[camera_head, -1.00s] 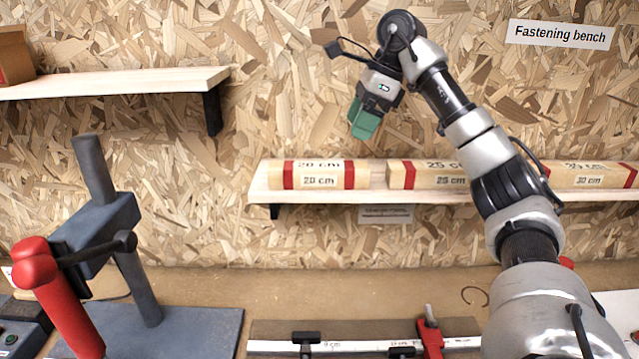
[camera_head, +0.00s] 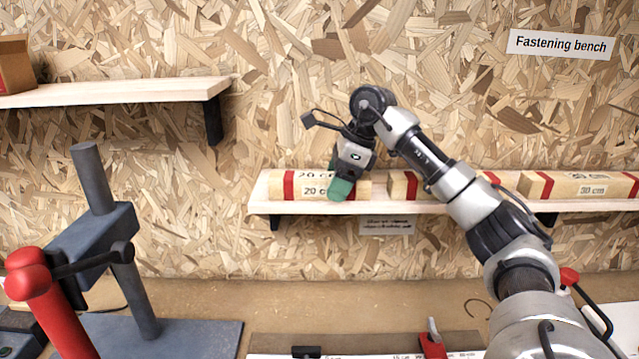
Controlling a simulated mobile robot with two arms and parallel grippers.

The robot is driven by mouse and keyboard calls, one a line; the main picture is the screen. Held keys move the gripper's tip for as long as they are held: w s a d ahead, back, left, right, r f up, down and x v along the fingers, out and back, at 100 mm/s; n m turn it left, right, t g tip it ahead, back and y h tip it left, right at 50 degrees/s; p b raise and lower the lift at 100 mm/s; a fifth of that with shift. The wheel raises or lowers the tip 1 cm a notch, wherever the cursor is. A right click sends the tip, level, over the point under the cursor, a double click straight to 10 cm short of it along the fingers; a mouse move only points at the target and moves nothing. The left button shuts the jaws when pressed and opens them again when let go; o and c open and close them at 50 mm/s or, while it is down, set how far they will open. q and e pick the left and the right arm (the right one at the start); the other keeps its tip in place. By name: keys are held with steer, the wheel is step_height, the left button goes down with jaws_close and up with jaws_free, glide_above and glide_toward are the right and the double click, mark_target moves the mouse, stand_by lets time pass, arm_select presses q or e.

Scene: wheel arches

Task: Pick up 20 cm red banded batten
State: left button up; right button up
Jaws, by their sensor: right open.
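The 20 cm batten (camera_head: 313,190) is pale wood with red bands and lies on the lower wall shelf (camera_head: 440,208), at the shelf's left end. My right gripper (camera_head: 341,187) is open, its green fingers pointing down at the right half of the batten. The fingers hide part of the front label and much of the right red band. I cannot tell whether they touch the wood. My left gripper is not in view.
A 25 cm batten (camera_head: 401,186) lies just right of the 20 cm one, partly behind my right arm. A 30 cm batten (camera_head: 585,186) lies further right. An upper shelf (camera_head: 120,92) is at left. A press with a red handle (camera_head: 48,300) stands below it.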

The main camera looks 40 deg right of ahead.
steer(key=shift+d, duration=0.1)
steer(key=c, duration=1.1)
steer(key=shift+r, duration=0.1)
